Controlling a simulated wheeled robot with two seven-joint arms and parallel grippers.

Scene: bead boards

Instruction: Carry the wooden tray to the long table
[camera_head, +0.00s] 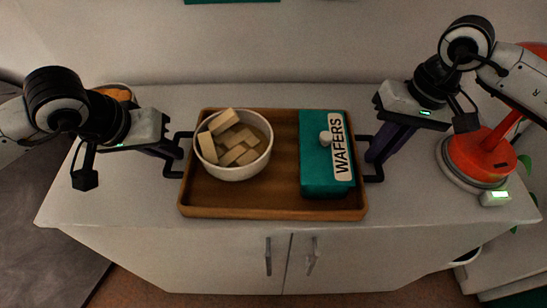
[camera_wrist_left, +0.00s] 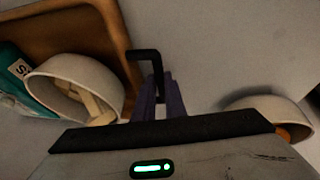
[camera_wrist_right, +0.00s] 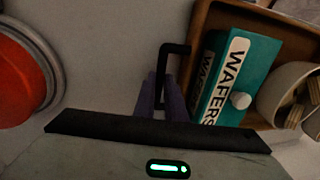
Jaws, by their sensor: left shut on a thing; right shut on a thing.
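The wooden tray (camera_head: 275,212) is on top of a light cabinet in the head view. It holds a white bowl (camera_head: 233,171) of pale wooden blocks on its left and a teal box labelled WAFERS (camera_head: 314,160) on its right. My left gripper (camera_head: 176,152) is shut on the tray's left black handle, which also shows in the left wrist view (camera_wrist_left: 146,56). My right gripper (camera_head: 372,156) is shut on the right black handle, seen in the right wrist view (camera_wrist_right: 175,49). I cannot tell whether the tray touches the cabinet top.
The cabinet top (camera_head: 120,205) is clear in front of the tray. An orange-red round-based object (camera_head: 475,158) stands at the right end. Another bowl (camera_wrist_left: 270,108) with something orange sits behind my left gripper. A wall (camera_head: 280,40) stands behind the cabinet.

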